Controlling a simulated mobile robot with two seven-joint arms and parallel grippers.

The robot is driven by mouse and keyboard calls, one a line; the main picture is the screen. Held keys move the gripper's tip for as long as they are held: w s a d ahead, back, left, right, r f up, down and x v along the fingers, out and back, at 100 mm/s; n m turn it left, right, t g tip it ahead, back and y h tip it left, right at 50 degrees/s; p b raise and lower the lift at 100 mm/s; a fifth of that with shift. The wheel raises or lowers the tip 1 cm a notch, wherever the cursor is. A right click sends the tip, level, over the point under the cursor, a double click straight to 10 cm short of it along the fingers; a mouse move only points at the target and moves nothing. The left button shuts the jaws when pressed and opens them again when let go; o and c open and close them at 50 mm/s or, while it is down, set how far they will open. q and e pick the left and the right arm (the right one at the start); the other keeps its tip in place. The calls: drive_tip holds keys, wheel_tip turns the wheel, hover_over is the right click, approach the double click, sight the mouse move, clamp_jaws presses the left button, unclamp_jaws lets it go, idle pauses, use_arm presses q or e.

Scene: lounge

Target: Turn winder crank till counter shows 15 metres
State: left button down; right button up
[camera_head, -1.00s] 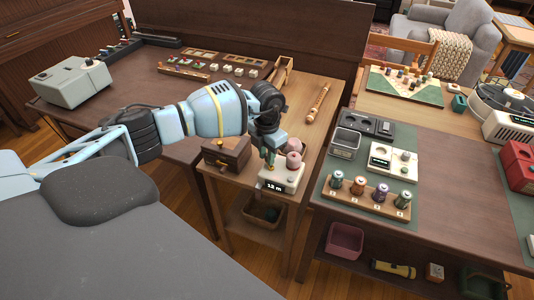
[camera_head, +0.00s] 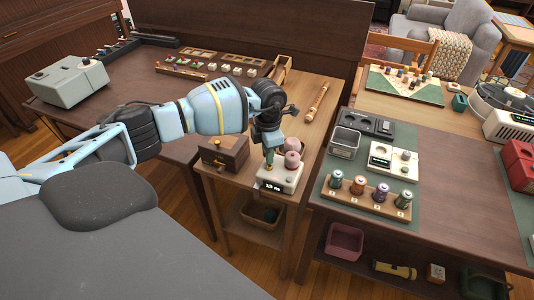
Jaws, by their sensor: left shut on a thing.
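The winder (camera_head: 285,181) is a small white box on the narrow wooden side table, with pink yarn (camera_head: 292,161) on its top. The dark counter display (camera_head: 273,187) on its front appears to read 13 m. My left gripper (camera_head: 268,155) reaches down over the left part of the winder and is shut on the crank (camera_head: 269,163). The fingers and wrist hide most of the crank; a small green part shows under them. My right gripper is not in view.
A wooden box (camera_head: 225,152) with a knob stands close left of the winder. A wooden flute-like piece (camera_head: 317,102) lies behind. On the right table are a spool rack (camera_head: 366,197), a white device (camera_head: 394,160) and a grey tray (camera_head: 345,143).

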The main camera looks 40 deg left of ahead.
use_arm(q)
drive_tip(key=m, duration=0.2)
drive_tip(key=shift+w+d+m+b, duration=0.2)
drive_tip(key=shift+w+m+b, duration=0.1)
drive_tip(key=shift+m, duration=0.1)
drive_tip(key=shift+d+m, duration=0.2)
drive_tip(key=shift+m, duration=0.8)
drive_tip(key=shift+w+d+m+b, duration=0.1)
drive_tip(key=shift+m+b, duration=0.2)
drive_tip(key=shift+m, duration=0.2)
drive_tip(key=shift+r+m, duration=0.1)
drive_tip(key=shift+m, duration=0.2)
drive_tip(key=c, duration=1.3)
unclamp_jaws()
drive_tip(key=shift+c, duration=0.2)
wheel_tip(320, 180, up, 8)
